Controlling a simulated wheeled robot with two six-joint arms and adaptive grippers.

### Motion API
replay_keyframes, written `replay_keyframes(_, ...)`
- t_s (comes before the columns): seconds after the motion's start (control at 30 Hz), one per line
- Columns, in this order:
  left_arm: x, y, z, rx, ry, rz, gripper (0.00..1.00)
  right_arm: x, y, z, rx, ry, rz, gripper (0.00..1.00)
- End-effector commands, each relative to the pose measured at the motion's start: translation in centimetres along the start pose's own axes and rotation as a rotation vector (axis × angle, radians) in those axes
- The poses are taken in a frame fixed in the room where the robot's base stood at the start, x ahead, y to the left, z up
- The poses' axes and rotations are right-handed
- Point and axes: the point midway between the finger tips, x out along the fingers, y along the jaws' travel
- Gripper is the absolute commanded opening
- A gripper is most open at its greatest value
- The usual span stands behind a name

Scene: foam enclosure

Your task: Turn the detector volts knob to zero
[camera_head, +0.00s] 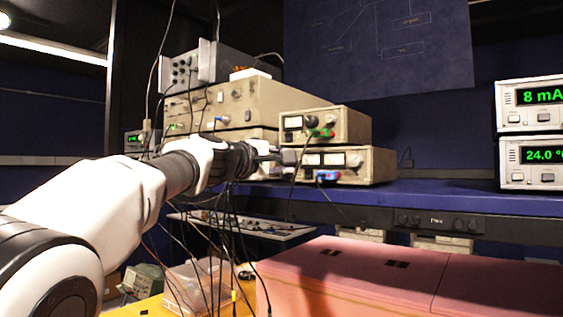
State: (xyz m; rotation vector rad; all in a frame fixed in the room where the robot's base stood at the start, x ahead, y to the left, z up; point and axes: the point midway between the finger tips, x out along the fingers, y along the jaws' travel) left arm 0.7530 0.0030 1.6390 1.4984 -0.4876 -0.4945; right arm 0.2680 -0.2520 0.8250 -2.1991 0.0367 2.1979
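My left arm reaches in from the left, and its dark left gripper (272,154) is at the left end of the stacked beige instruments. The finger gap is too small and dark to read. No label is readable, so I cannot tell which knob is detector volts. The gripper covers the lower unit's left edge. My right gripper is out of view.
Larger beige instruments (256,100) stand behind on the blue bench (440,188). Two white readout boxes (512,160) are at the far right. Black cables hang below the gripper. A pink foam block (400,275) and a clear bin (195,285) are in front, lower down.

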Motion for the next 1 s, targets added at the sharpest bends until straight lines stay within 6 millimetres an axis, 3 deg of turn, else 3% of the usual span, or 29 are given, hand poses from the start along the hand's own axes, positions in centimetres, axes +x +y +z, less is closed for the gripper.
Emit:
replay_keyframes(0.03,0.0,0.1,0.0,-0.001,0.0,0.001,0.0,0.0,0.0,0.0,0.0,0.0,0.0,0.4)
replay_keyframes(0.07,0.0,0.1,0.0,0.0,0.0,0.001,0.36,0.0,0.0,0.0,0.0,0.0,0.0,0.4)
replay_keyframes(0.1,0.0,0.1,0.0,0.0,0.0,0.001,0.5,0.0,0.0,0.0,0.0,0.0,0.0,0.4)
replay_keyframes(0.43,-0.1,0.1,0.0,0.0,0.0,0.001,0.51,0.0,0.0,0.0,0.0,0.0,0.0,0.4)
replay_keyframes(0.57,-1.1,0.1,0.0,0.0,0.0,0.0,0.51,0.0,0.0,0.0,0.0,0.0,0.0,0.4)
replay_keyframes(1.0,-10.7,0.1,0.1,-0.001,0.0,0.001,0.51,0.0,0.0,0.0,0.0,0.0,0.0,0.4)
